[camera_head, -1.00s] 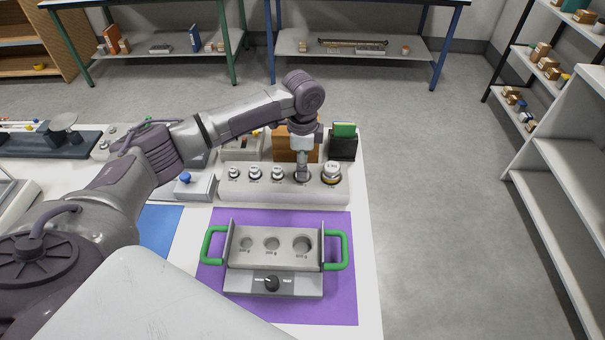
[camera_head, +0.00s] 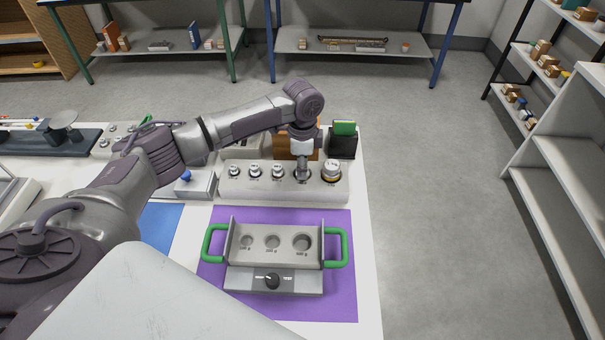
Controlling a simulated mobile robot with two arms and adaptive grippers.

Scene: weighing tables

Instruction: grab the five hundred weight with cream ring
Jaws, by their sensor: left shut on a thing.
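A pale rack (camera_head: 232,189) holds a row of metal weights behind the purple mat. Three smaller weights stand at its left, the middle one being a small weight (camera_head: 255,171). A large weight with a cream ring (camera_head: 331,171) stands at the right end. My left gripper (camera_head: 302,174) points down at the fourth place, just left of the large weight. It is shut on the weight there, which is mostly hidden by the fingers; its ring colour and label cannot be read. My right gripper is not in view.
A grey holder (camera_head: 273,258) with green handles and several empty round holes sits on the purple mat (camera_head: 340,308). A black box with a green block (camera_head: 344,129) and a brown wooden box stand behind the rack.

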